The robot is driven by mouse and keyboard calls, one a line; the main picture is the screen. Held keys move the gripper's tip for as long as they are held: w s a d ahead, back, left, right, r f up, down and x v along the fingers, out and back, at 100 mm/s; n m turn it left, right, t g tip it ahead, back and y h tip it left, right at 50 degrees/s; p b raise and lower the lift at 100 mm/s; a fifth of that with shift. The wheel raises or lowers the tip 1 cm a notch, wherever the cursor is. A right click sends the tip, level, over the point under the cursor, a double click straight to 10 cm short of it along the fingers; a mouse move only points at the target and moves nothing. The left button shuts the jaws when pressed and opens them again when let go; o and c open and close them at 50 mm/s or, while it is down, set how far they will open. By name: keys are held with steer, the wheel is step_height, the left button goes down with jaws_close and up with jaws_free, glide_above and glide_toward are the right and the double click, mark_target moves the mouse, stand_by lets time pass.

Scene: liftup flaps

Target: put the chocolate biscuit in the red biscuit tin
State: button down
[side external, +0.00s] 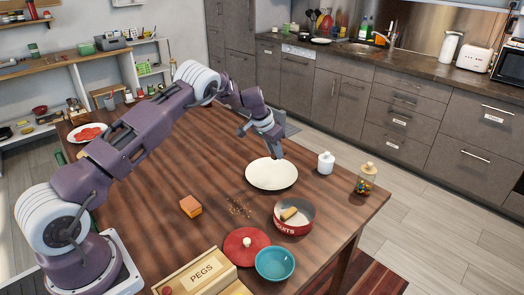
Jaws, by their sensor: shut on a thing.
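The red biscuit tin (294,225) stands open near the table's right front, with white lettering ending in "UITS" on its wall. A tan, roll-like piece (291,213) lies inside it. My gripper (279,154) points down over the far right rim of a white plate (270,175). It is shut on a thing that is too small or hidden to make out. I cannot pick out a chocolate biscuit for certain. The visible part of the plate is bare. A red lid (240,250) with a pale knob lies left of the tin.
A teal bowl (275,264) and the lid stand close by the tin. An orange-brown block (191,206) and crumbs (239,208) lie left of it. A white jar (325,164) and a sweet jar (366,180) stand right. A PEGS box (203,272) is in front.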

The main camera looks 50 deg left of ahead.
steer(key=s+d, duration=0.5)
steer(key=d, duration=0.5)
steer(key=s+d, duration=0.5)
steer(key=d, duration=0.5)
steer(key=shift+s+a+f, duration=0.1)
steer(key=shift+f, duration=3)
steer(key=c, duration=1.2)
jaws_free()
steer(key=shift+r, duration=4)
